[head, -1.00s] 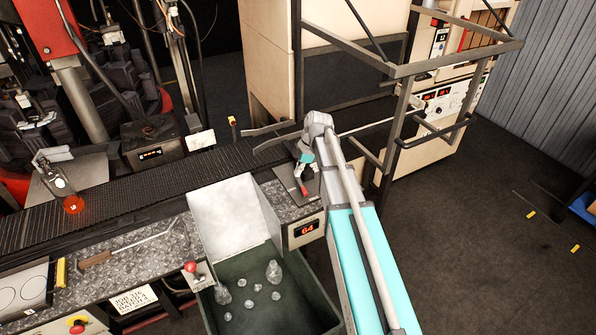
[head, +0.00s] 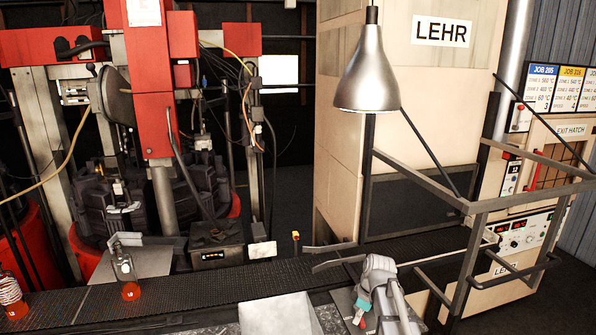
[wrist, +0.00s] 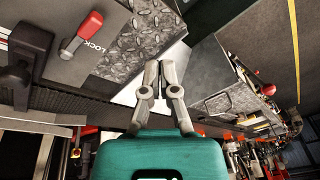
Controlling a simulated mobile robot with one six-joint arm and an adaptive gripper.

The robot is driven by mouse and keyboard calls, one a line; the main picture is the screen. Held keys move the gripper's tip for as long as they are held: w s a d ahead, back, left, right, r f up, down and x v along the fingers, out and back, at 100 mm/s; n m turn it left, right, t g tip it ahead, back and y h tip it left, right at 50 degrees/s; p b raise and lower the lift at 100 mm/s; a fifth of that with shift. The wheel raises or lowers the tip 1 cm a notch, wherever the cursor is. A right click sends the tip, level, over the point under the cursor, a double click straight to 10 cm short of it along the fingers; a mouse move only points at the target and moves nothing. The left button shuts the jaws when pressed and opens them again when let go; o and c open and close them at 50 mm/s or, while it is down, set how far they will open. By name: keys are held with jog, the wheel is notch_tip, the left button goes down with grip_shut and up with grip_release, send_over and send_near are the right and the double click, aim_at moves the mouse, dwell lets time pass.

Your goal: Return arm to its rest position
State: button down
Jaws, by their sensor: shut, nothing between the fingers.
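My gripper shows in the wrist view (wrist: 159,67) with its two grey fingers drawn together and nothing between them. Below the fingers is its teal body. In the head view my arm enters at the bottom, right of centre, bends at a grey joint and points down over the near side of the conveyor (head: 215,279). The fingertips are too small there to tell clearly. A red lever handle (wrist: 82,35) beside the word LOCK lies left of the fingers in the wrist view, apart from them.
The LEHR housing (head: 340,180) and its grey metal frame stand right of and behind my arm. A lamp (head: 368,80) hangs above. A bottle (head: 123,268) with a glowing base stands at the conveyor's left, another (head: 10,295) at the left edge. Red machinery stands behind.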

jog(key=s+m+h, duration=0.2)
jog(key=s+m, duration=1)
jog(key=s, duration=0.1)
jog(key=shift+s+a+f+h, duration=0.2)
jog(key=shift+a+f+h, duration=0.05)
jog(key=shift+a+h, duration=0.1)
